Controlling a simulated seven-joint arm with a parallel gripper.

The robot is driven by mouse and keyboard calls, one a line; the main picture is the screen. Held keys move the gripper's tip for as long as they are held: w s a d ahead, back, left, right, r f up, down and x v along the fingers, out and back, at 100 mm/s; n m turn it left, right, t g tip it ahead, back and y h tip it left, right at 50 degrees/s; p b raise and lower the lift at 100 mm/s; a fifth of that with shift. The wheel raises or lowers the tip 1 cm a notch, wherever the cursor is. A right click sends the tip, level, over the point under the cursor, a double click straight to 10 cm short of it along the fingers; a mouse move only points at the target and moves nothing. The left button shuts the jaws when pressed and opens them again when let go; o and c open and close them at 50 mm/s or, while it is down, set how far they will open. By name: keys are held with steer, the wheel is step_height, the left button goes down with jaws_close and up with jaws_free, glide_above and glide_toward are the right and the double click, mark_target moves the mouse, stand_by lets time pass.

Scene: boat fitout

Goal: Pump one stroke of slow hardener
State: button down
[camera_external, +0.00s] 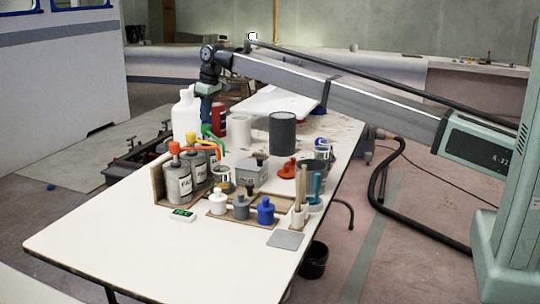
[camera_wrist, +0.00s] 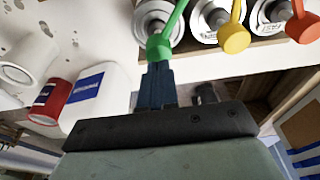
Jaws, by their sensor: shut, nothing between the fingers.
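Three grey pump bottles stand in a row in a wooden holder. In the external view the front one (camera_external: 178,184) has an orange pump head (camera_external: 175,148) and a label that seems to read FAST. Behind it are a yellow pump head (camera_external: 199,150) and a green one (camera_external: 213,137). The wrist view shows the green head (camera_wrist: 166,40), the yellow head (camera_wrist: 235,36) and the orange head (camera_wrist: 302,26). I cannot read which is slow. My gripper (camera_wrist: 157,72) is shut and empty, its tips at the green head's end; I cannot tell whether they touch. It also shows in the external view (camera_external: 206,118).
A white jug (camera_external: 187,115) and a red can (camera_external: 239,128) stand behind the bottles. A dark grey cylinder (camera_external: 282,133), a grey box (camera_external: 251,174) and small bottles (camera_external: 265,211) are to the right. The white table's front left (camera_external: 110,232) is clear.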

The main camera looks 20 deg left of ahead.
steer(key=shift+r, duration=1.55)
